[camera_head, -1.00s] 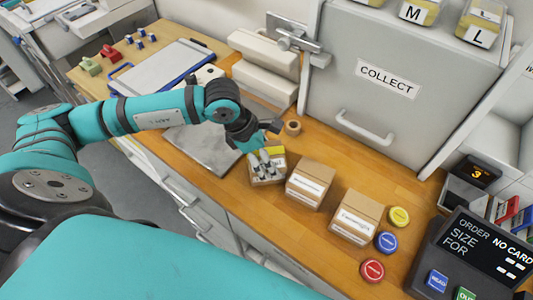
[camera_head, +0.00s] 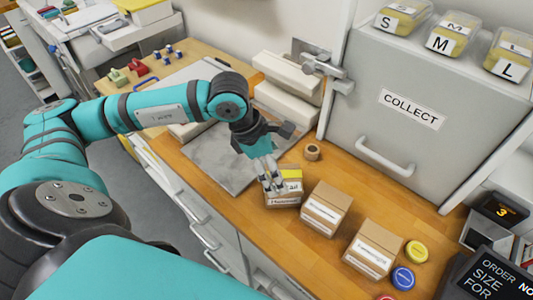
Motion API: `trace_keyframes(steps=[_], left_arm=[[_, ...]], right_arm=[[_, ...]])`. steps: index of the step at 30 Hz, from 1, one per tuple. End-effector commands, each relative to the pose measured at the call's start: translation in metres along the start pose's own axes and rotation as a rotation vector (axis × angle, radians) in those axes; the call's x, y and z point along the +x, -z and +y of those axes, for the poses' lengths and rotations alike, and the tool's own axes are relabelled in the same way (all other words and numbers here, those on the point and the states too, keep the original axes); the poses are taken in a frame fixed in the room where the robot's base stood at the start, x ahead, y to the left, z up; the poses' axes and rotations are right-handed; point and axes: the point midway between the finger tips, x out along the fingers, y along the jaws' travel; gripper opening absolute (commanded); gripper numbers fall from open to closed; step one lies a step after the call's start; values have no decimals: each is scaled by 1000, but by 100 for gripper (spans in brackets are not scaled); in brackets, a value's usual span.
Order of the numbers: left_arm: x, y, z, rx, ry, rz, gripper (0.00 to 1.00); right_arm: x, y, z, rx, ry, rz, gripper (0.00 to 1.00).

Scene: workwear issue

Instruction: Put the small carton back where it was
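The smallest-looking carton (camera_head: 284,200) stands on the wooden counter at the left end of a row of three. It is brown, with a white front label and a yellow patch on top. My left gripper (camera_head: 273,185) points down at this carton, and its grey fingers overlap the carton's top and left side. I cannot tell whether the fingers grip it or only stand over it. A middle carton (camera_head: 324,211) and a right carton (camera_head: 373,250), both brown with white labels, stand apart to its right. My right gripper is not in view.
A roll of tape (camera_head: 312,152) lies behind the cartons. A grey mat (camera_head: 222,160) lies to the left. The grey COLLECT cabinet (camera_head: 420,130) stands behind. Yellow (camera_head: 416,250) and blue (camera_head: 402,278) round pieces lie right of the cartons.

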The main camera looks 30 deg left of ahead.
Motion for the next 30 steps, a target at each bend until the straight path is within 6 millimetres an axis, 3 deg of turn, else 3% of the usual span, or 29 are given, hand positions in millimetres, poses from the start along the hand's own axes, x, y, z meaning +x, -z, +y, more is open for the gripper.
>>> trace_keyframes(steps=[6, 12, 30], left_arm=[[-42, 0, 1, 1, -4, -1, 100], [-60, 0, 0, 1, -1, 0, 100], [-62, 0, 0, 0, 1, 0, 100]], right_arm=[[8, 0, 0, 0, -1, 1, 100], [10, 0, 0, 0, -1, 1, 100], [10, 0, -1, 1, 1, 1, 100]])
